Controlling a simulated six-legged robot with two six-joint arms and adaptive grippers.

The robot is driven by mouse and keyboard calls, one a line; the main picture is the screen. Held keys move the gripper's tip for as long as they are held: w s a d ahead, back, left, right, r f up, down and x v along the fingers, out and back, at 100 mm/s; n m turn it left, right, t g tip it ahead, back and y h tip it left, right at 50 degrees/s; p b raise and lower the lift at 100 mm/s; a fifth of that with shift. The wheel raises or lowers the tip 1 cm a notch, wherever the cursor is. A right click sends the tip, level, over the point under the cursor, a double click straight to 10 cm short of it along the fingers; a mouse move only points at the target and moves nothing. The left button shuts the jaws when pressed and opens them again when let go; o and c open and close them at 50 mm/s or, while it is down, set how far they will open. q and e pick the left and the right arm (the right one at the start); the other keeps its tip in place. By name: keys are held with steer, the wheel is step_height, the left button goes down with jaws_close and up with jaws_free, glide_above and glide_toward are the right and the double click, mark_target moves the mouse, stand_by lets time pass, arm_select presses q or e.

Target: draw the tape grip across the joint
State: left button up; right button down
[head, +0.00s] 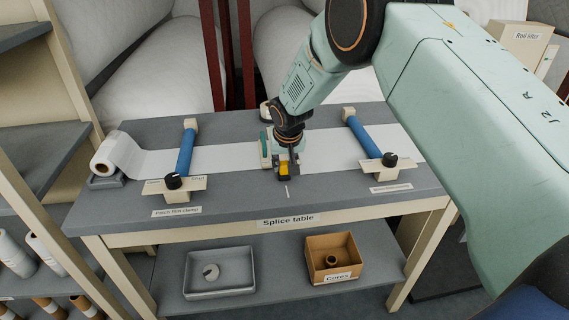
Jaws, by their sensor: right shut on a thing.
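The splice table (120,207) stands in the middle of the head view. A white web runs across its top in a left part (200,159) and a right part (335,157). My right gripper (287,170) points down over the middle of the table and is shut on a small yellow piece, which I take to be the tape grip (283,174). The grip is at the near side of the web, by a short white mark on the table. A green and cream piece (266,148) is just left of the gripper. The joint itself is hidden behind the gripper. My left gripper is not in view.
Blue clamp bars (187,152) and (363,136) with black knobs cross the web on both sides. A white roll (113,153) sits at the table's left end. A grey tray (220,285) and a cores box (332,245) are on the lower shelf. Shelving stands left.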

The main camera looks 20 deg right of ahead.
steer(key=shift+s, duration=0.1)
steer(key=c, duration=1.5)
jaws_free()
steer(key=o, duration=0.4)
steer(key=shift+s+a+r, duration=0.15)
steer(key=shift+s+r, duration=0.1)
steer(key=shift+s, duration=0.1)
steer(key=shift+w+f, duration=0.25)
steer(key=v, duration=1.2)
steer(key=shift+s+r, duration=0.1)
steer(key=shift+s, duration=0.05)
